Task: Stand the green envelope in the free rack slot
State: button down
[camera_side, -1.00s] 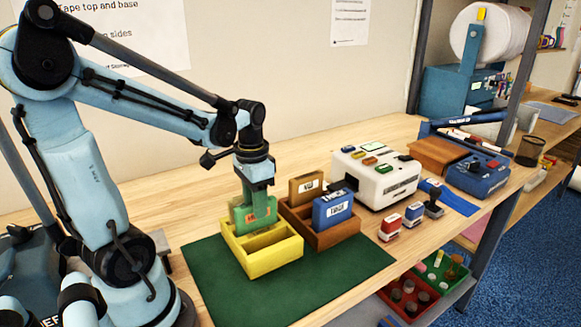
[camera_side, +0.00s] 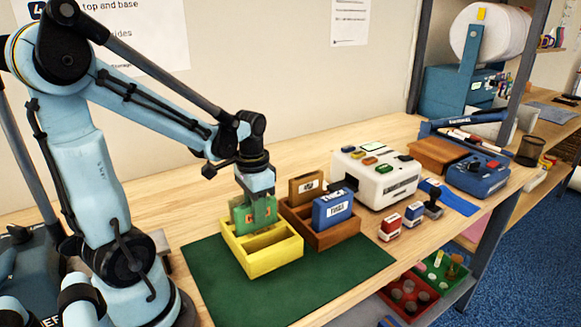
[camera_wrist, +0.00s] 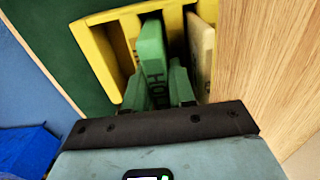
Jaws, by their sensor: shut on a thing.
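My gripper (camera_side: 256,207) is shut on the green envelope (camera_side: 265,212), which is upright at the back part of the yellow rack (camera_side: 274,261). The envelope has orange-red marks in the side view. The yellow rack (camera_wrist: 98,50) also holds a cream envelope (camera_wrist: 202,45) to the right of the green one.
A brown rack (camera_side: 345,231) right beside the yellow one holds a brown envelope (camera_side: 307,187) and a blue one (camera_side: 332,208). A white machine (camera_side: 383,178) and stamps (camera_side: 390,228) stand farther right. The green mat (camera_side: 340,275) is clear in front.

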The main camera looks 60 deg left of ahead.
jog(key=shift+r, duration=2.4)
jog(key=shift+w, duration=0.1)
jog(key=shift+w+d+r, duration=0.1)
jog(key=shift+w+d, duration=0.2)
jog(key=shift+w, duration=2.35)
jog(key=shift+w+d+r, duration=0.1)
jog(key=shift+w+d, duration=0.2)
jog(key=shift+w, duration=2.3)
jog(key=shift+w+d+r, duration=0.1)
jog(key=shift+w+d, duration=0.2)
jog(key=shift+w, duration=2.35)
jog(key=shift+f, duration=0.35)
jog(key=shift+f, duration=0.35)
jog(key=shift+f, duration=0.6)
